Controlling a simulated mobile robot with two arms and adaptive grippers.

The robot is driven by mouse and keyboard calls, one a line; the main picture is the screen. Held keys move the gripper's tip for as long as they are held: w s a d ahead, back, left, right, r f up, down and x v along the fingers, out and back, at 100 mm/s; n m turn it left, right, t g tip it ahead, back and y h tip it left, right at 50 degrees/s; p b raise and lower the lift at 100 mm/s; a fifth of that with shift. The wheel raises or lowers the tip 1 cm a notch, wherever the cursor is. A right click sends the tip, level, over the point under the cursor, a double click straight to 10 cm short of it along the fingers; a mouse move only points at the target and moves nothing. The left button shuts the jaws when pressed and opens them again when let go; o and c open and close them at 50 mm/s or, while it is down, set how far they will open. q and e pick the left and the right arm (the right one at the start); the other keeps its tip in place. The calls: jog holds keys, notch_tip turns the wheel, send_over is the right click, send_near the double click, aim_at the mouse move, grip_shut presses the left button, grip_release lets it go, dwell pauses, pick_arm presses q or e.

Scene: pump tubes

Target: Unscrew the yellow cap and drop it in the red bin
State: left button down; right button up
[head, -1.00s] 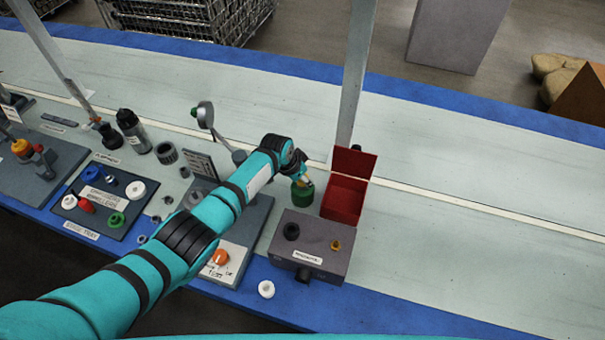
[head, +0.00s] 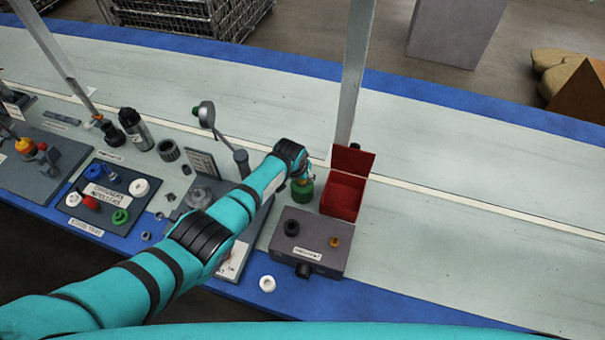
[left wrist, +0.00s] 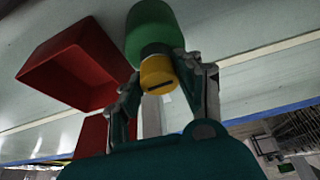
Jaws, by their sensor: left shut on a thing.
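The yellow cap (left wrist: 157,75) sits at the neck of the green bottle (left wrist: 152,28) in the left wrist view. In the head view the green bottle (head: 302,192) stands on the table just left of the red bin; the cap is mostly hidden by my wrist there. My left gripper (left wrist: 165,82) is shut on the cap, one finger on each side. In the head view the same gripper (head: 304,180) is at the bottle's top. The red bin (head: 343,196) is open, its lid raised; it also shows in the left wrist view (left wrist: 65,75). My right gripper is out of view.
A dark grey box (head: 310,242) with a black and a brass fitting stands in front of the bottle and bin. A metal post (head: 352,80) rises behind the bin. A white ring (head: 267,284) lies at the front edge. The table right of the bin is clear.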

pick_arm(q)
jog(key=shift+f+n+y, duration=0.1)
jog(key=shift+n+y, duration=0.2)
jog(key=shift+n, duration=0.5)
jog(key=shift+a+f+n+y, duration=0.1)
jog(key=shift+n+y, duration=0.3)
jog(key=shift+n, duration=0.5)
